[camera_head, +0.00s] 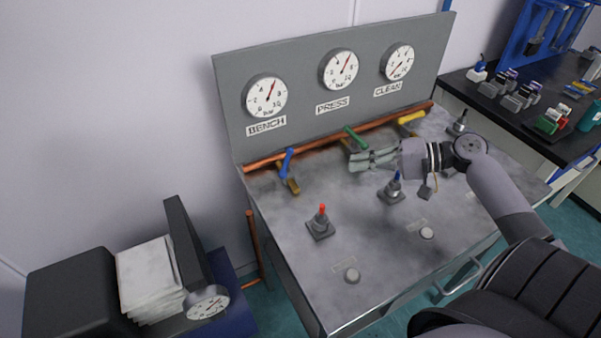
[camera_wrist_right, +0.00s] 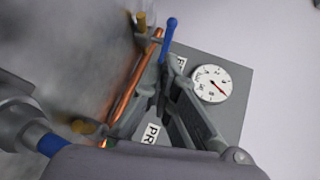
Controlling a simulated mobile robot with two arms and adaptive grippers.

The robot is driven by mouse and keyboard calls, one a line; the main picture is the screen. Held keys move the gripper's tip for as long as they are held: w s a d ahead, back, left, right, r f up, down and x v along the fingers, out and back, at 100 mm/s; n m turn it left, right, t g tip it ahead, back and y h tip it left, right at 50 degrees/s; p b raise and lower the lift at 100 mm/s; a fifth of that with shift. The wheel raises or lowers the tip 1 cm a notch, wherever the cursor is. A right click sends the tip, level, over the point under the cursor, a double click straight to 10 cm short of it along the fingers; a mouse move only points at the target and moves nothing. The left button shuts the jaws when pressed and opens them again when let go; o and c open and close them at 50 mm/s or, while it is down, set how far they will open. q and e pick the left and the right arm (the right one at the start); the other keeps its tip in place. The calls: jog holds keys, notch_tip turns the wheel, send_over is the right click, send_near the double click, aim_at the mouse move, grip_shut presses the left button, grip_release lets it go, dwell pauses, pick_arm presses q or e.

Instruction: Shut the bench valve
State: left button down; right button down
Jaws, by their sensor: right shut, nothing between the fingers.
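The bench valve has a blue lever (camera_head: 287,162) on the copper pipe (camera_head: 262,163) below the gauge marked BENCH (camera_head: 265,96). The lever lies across the pipe in the head view, and a brass-coloured stub (camera_head: 290,186) shows below it. My right gripper (camera_head: 352,161) is shut and empty, to the right of the blue lever and apart from it, just in front of the green lever (camera_head: 355,138). In the right wrist view the blue lever (camera_wrist_right: 168,38) shows beyond the tips of the shut fingers (camera_wrist_right: 166,72). My left gripper is not in view.
The yellow lever (camera_head: 411,118) lies along the pipe at the right. Fittings with red (camera_head: 321,221) and blue (camera_head: 391,188) tops stand on the grey bench top (camera_head: 290,240). The gauge panel (camera_head: 230,80) rises behind the pipe. The bench top's left part is mostly free.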

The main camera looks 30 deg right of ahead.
aim_at(288, 168)
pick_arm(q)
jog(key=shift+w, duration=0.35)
pick_arm(e)
jog(key=shift+s, duration=0.1)
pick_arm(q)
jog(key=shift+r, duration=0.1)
